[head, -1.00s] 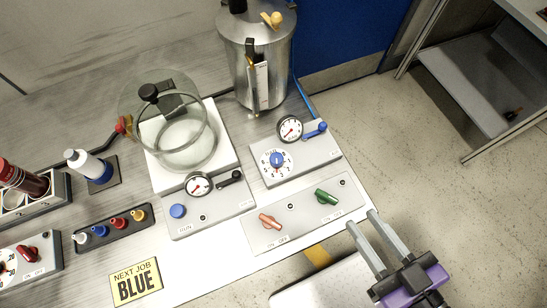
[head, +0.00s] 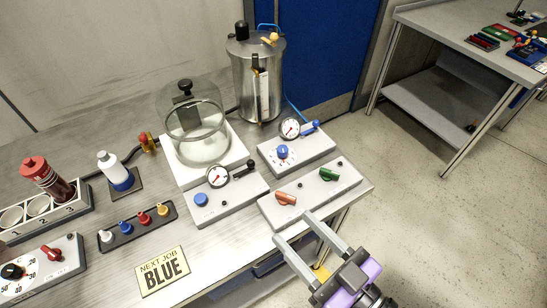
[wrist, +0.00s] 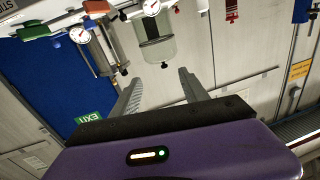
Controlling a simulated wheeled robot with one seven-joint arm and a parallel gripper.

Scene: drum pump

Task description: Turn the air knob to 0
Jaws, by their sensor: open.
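A blue round knob (head: 283,152) sits on a white numbered dial on a grey box (head: 297,158) at the back right of the bench; its label and exact setting are too small to read. A round gauge (head: 290,128) and a blue lever (head: 310,127) are on the same box. Another numbered dial with a black knob (head: 12,271) is at the front left. I cannot tell which knob is labelled air. My gripper (head: 295,228) is open and empty, at the bench's front edge, apart from both dials. Its open fingers also show in the wrist view (wrist: 160,92).
A box with a red knob (head: 286,198) and a green knob (head: 327,174) lies between my gripper and the blue dial. A glass bell jar (head: 195,125) and steel drum (head: 257,85) stand behind. A "NEXT JOB BLUE" sign (head: 162,270) is at the front.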

